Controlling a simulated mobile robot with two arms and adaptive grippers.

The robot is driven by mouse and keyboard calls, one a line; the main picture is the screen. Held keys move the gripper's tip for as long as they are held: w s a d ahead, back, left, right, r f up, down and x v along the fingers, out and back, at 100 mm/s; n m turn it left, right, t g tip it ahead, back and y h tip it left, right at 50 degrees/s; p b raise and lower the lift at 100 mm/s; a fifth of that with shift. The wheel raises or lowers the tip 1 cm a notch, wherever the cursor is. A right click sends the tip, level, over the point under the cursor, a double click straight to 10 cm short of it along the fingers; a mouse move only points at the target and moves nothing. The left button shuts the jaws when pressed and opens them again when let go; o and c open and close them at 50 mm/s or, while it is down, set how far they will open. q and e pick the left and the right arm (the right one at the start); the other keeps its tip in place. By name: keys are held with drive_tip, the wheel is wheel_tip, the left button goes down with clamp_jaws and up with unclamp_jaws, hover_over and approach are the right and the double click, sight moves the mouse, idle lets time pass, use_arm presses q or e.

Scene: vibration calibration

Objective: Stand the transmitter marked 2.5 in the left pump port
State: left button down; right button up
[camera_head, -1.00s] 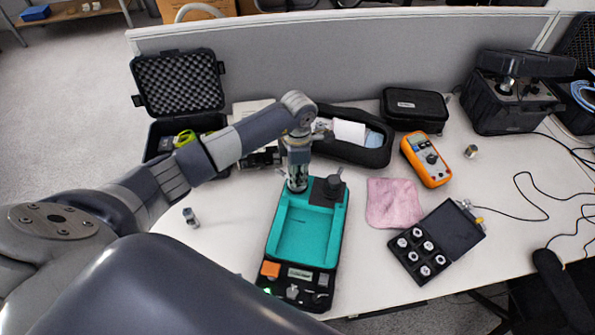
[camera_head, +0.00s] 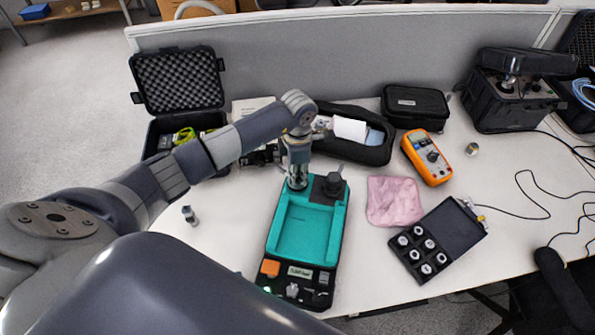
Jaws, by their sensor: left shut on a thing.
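The teal and black pump (camera_head: 306,232) lies on the white table in the middle. My left gripper (camera_head: 297,184) points down over its far left corner, where the left port is. The gripper is shut on a small transmitter, which the fingers almost wholly hide. I cannot read its marking or tell whether it touches the port. A black knob-like part (camera_head: 333,184) stands at the pump's far right corner. Another small transmitter-like cylinder (camera_head: 190,216) stands on the table to the left. My right gripper is not in view.
An open case of several silver-topped fittings (camera_head: 412,262) and a pink cloth (camera_head: 393,201) lie to the right. An orange multimeter (camera_head: 427,158), a small metal cylinder (camera_head: 472,149) and a black pouch (camera_head: 415,107) lie behind. An open black case (camera_head: 178,85) stands back left.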

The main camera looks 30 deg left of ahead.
use_arm(q)
drive_tip(key=c, duration=1.3)
unclamp_jaws()
wheel_tip(320, 180, up, 12)
drive_tip(key=shift+s, duration=0.15)
